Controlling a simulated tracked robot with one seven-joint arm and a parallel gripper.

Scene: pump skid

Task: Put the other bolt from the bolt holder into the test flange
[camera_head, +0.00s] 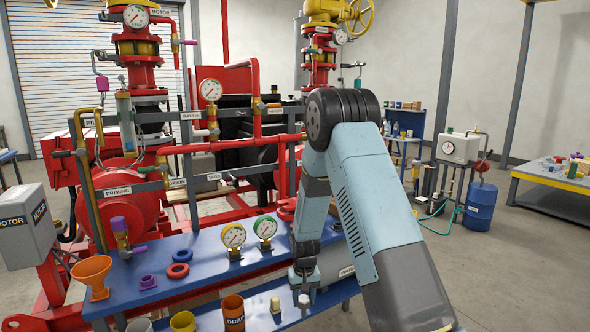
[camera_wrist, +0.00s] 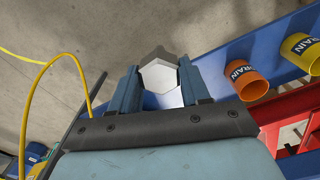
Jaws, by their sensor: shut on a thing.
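My gripper (camera_head: 304,284) is low over the front right part of the blue bench, pointing down. In the wrist view my gripper (camera_wrist: 158,88) has its two blue fingers on either side of a bolt (camera_wrist: 160,75) with a pale grey hexagonal head, and it is shut on it. The bolt's lower end is hard to make out. The test flange and the bolt holder cannot be told for sure in either view; my arm covers part of the bench's right side.
An orange DRAIN cup (camera_head: 233,312) and a yellow cup (camera_head: 183,322) stand at the front edge. Red pump pipework rises behind.

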